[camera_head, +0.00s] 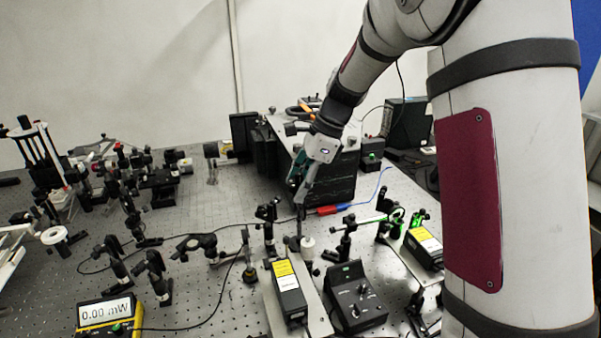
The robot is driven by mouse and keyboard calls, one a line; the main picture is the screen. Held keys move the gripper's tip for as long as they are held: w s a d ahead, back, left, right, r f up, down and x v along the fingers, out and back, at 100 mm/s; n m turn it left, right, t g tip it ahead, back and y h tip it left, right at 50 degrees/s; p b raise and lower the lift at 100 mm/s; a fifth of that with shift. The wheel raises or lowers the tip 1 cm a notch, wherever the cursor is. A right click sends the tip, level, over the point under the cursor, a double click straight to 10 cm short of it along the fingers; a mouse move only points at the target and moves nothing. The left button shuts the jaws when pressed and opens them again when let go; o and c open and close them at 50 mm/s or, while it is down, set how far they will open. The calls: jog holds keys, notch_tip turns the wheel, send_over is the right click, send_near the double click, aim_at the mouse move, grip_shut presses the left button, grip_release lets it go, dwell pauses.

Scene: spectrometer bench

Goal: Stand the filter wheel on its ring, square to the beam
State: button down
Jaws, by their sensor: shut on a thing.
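My gripper (301,205) reaches down over the optical bench in the middle of the head view, with its fingers pointing down. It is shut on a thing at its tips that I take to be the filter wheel. A small dark part and a whitish round piece (307,243) show just below the fingertips. They are too small for me to tell whether the wheel is upright, square to the beam or touching the bench. The ring it stands on cannot be made out.
Dark posts and mounts stand close around my gripper. A yellow-labelled box (287,288) and a black control box (354,296) are in front. A large dark instrument (330,172) stands behind. A power meter (107,314) is at front left. Bare bench (215,290) lies left of centre.

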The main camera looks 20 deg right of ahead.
jog(key=shift+f, duration=2.05)
jog(key=c, duration=0.8)
grip_release()
jog(key=shift+f, duration=0.1)
jog(key=shift+c, duration=0.2)
jog(key=v, duration=1.1)
jog(key=s+a+r+n, duration=0.2)
jog(key=s+r+n, duration=0.2)
jog(key=s+r, duration=0.15)
jog(key=s+a+f+n+t+h, duration=0.2)
jog(key=s+n+t+h, duration=0.2)
jog(key=s+n, duration=1.2)
jog(key=s, duration=0.6)
jog(key=shift+s+b, duration=0.3)
